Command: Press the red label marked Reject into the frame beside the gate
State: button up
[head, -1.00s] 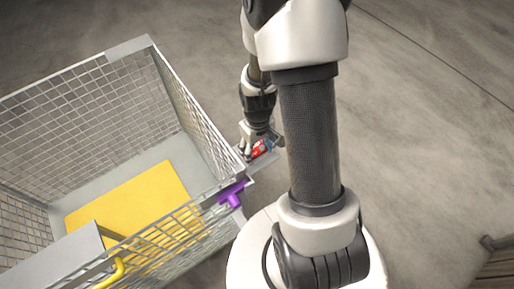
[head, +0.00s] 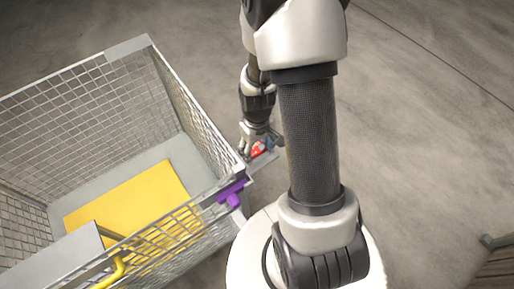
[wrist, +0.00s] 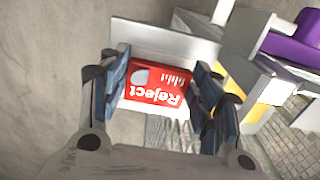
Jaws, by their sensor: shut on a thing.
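The red label (wrist: 158,84) with white "Reject" lettering sits between my two fingers in the wrist view, its text upside down there. My gripper (wrist: 160,90) is shut on it at its two side edges. A pale grey plate-like frame (wrist: 165,40) lies just beyond the label; I cannot tell whether they touch. In the head view, my gripper (head: 256,142), the label (head: 258,149) and the grey frame (head: 266,160) are close together beside the cage's right corner. The fingers partly hide the label there.
The wire-mesh cage (head: 195,110) stands at left with a yellow sheet (head: 135,197) on its floor. A purple latch-like part (head: 233,192) is on its near right corner and shows in the wrist view (wrist: 293,47). A yellow handle (head: 115,274) is at the front.

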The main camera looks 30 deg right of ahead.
jog(key=shift+f, duration=0.35)
jog(key=o, duration=1)
jog(key=shift+o, duration=0.7)
jog(key=shift+o, duration=1.1)
jog(key=shift+r, duration=0.15)
jog(key=shift+o, duration=0.6)
jog(key=shift+r+p, duration=2.7)
jog(key=shift+r, duration=0.75)
